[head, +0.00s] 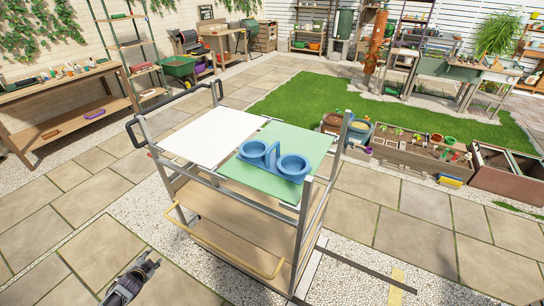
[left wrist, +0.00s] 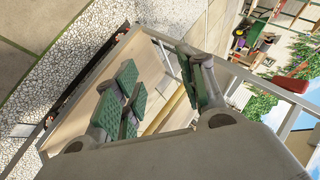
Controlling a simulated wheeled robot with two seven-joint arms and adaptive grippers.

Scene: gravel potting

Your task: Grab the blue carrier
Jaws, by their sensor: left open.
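The blue carrier (head: 270,161), with two round cup-like holders and a raised middle part between them, stands upright on the green mat (head: 290,135) on top of the cart. Nothing holds it. My left gripper (head: 146,264) is at the lower left of the head view, in front of the cart and well apart from the carrier. In the left wrist view my left gripper (left wrist: 165,88) shows its green-padded fingers spread with nothing between them. I cannot make out the carrier in that view. My right gripper is not in view.
The cart has a white board (head: 215,135) beside the mat, metal corner posts, a wooden lower shelf (head: 235,228) and a yellow front rail (head: 225,248). A workbench (head: 65,95) stands at the left. Planter boxes (head: 415,155) stand at the right. Paving around the cart is mostly clear.

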